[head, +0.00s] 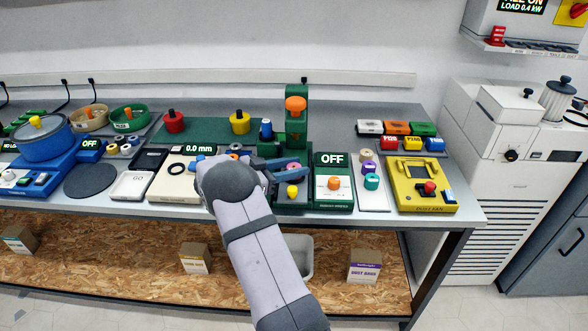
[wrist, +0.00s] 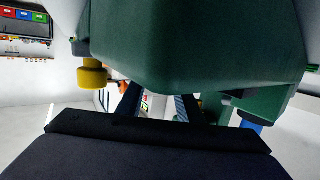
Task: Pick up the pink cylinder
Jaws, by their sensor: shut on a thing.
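The pink cylinder (head: 293,166) shows as a small pink-purple piece at the base of the green press (head: 296,135) in the head view. My gripper (head: 284,168) reaches in from the left, with its fingertips at the cylinder and shut on it. The grip itself is small and partly hidden in the head view. In the wrist view my dark fingers (wrist: 158,105) show below the large green press body (wrist: 195,50). I cannot make out the cylinder there.
The press stands close over my fingers. A yellow knob (head: 292,191) is just in front, and the green OFF box (head: 333,182) is to the right. Several coloured spools stand on a white tray (head: 372,198) farther right. A blue-topped piece (head: 266,129) stands left of the press.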

